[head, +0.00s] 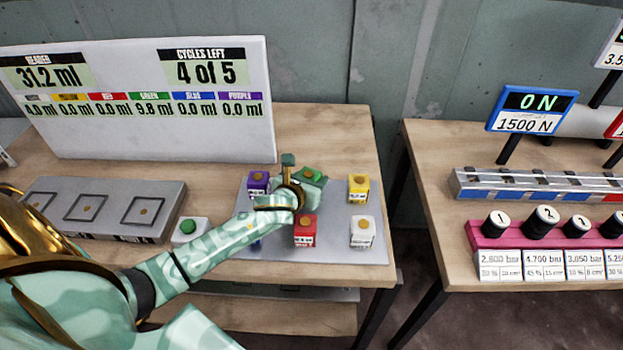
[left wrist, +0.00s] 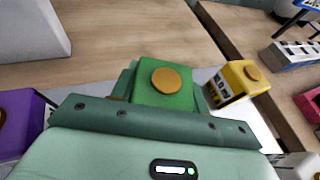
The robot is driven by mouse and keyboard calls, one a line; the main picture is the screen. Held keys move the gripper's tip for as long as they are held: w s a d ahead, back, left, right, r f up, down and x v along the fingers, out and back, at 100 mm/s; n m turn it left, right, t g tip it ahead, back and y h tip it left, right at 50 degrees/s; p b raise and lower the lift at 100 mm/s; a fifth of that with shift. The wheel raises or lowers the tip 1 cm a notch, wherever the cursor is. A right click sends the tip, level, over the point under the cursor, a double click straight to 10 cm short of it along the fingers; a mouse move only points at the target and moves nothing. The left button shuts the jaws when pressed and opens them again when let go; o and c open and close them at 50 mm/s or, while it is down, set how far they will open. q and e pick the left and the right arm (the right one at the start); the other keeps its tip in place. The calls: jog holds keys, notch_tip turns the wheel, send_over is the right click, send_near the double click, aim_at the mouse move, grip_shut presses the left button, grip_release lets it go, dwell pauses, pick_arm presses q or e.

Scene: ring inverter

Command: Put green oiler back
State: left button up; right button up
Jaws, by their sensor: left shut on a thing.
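The green oiler (head: 312,176) is a small box with a round brass button on top, at the back middle of a grey mat (head: 375,250). It also shows in the left wrist view (left wrist: 150,97), between my jaws. My left gripper (head: 290,180) is shut on the green oiler. The mat shows close below it, but I cannot tell whether the oiler touches the mat. Its lower part is hidden by my gripper. My right gripper is not in view.
A purple oiler (head: 257,183) stands left of my gripper, a yellow one (head: 358,187) right, a red one (head: 305,232) in front, a white one (head: 362,232) front right. A blue one (head: 256,244) is mostly hidden by my arm. A display board (head: 140,135) stands behind.

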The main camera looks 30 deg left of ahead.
pick_arm(q)
jog(key=shift+f, duration=0.6)
jog(key=o, duration=1)
jog(key=shift+o, duration=0.2)
jog(key=shift+f, duration=0.1)
jog(key=shift+s, duration=0.1)
jog(key=s+r+p, duration=0.1)
jog(key=s+r, duration=0.1)
jog(key=shift+s+d+r+p, duration=0.3)
jog(key=shift+s+r+p, duration=0.05)
jog(key=shift+s+r, duration=0.05)
jog(key=p+v, duration=0.2)
jog(key=v, duration=0.6)
jog(key=shift+s+r, duration=0.15)
jog(key=shift+s, duration=0.2)
